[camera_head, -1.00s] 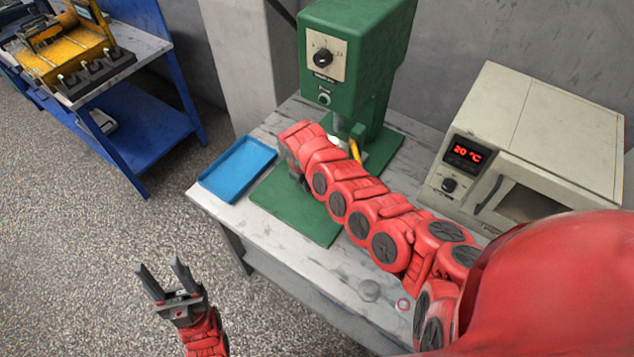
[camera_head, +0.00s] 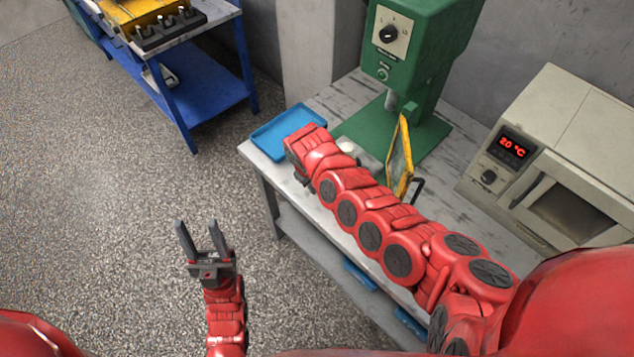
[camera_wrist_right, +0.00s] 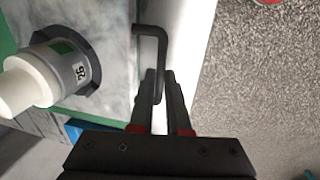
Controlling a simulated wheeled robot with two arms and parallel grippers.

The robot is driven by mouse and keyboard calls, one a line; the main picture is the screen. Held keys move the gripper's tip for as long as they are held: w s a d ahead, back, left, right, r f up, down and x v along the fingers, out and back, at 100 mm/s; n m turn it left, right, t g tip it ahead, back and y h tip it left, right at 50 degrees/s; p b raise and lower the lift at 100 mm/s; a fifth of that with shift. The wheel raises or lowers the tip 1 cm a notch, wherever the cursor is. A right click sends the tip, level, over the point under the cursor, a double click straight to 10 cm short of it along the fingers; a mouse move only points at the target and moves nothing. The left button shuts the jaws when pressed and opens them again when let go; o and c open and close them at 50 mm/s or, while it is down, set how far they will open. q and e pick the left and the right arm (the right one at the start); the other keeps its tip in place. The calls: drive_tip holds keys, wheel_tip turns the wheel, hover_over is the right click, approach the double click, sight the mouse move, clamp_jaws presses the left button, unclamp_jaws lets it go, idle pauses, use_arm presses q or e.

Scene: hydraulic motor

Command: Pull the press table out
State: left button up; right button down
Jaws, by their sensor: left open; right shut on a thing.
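The green press (camera_head: 415,60) stands at the back of the bench on its green base (camera_head: 372,122). The press table, a grey plate (camera_head: 368,156), juts out in front of the press column, partly hidden by my right arm. In the right wrist view, the plate (camera_wrist_right: 112,45) carries a white and grey cylinder (camera_wrist_right: 45,75) with a label that seems to read 26. My right gripper (camera_wrist_right: 157,78) is shut on the black hooked handle (camera_wrist_right: 150,30) at the plate's edge. My left gripper (camera_head: 203,235) is open and empty over the floor, left of the bench.
A yellow framed guard (camera_head: 400,160) with a black handle stands beside the plate. A blue tray (camera_head: 283,132) lies at the bench's left end. A beige oven (camera_head: 560,150) showing 20 °C stands at right. A blue workbench (camera_head: 210,85) is at back left; the floor between is clear.

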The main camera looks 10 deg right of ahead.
drive_tip(key=c, duration=0.9)
unclamp_jaws()
drive_tip(key=shift+r, duration=0.1)
drive_tip(key=r, duration=0.5)
drive_tip(key=s+a+r, duration=0.1)
drive_tip(key=r, duration=0.5)
drive_tip(key=s+a+r+b, duration=0.1)
drive_tip(key=r, duration=0.5)
drive_tip(key=shift+a, duration=0.25)
